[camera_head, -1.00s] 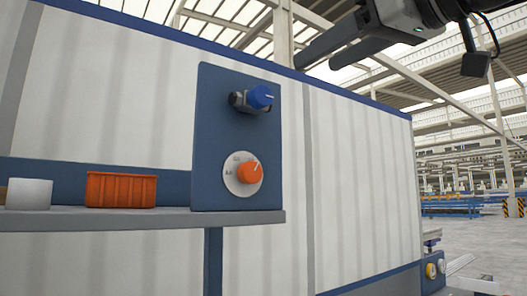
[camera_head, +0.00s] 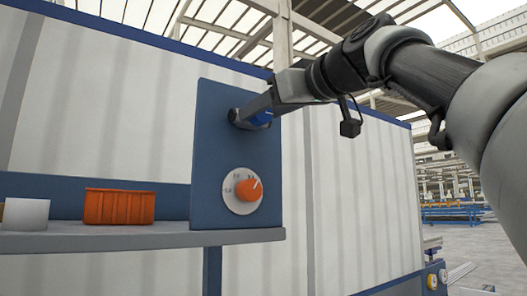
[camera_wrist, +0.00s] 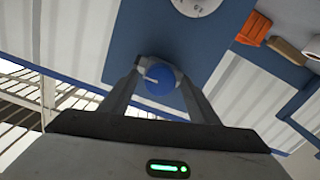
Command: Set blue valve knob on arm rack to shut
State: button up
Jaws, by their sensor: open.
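The blue valve knob (camera_head: 261,118) sits on the upper part of the blue panel (camera_head: 208,160). My gripper (camera_head: 252,112) is at the knob, and its fingers partly hide it in the head view. In the wrist view the round blue knob (camera_wrist: 160,80) shows a white pointer line running to the upper left. It lies between the tips of my two open fingers (camera_wrist: 160,92), one on each side. I cannot tell whether either finger touches it.
An orange dial (camera_head: 249,190) on a white marked plate is lower on the same panel. A grey shelf (camera_head: 140,241) holds an orange bin (camera_head: 119,207) and a white cylinder (camera_head: 26,214) at left. A pale ribbed wall stands behind.

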jog(key=c, duration=1)
jog(key=shift+c, duration=0.2)
jog(key=shift+m, duration=0.4)
jog(key=shift+w+m+p, duration=0.1)
jog(key=shift+m+p, duration=3)
jog(key=shift+m, duration=5.4)
jog(key=o, duration=1)
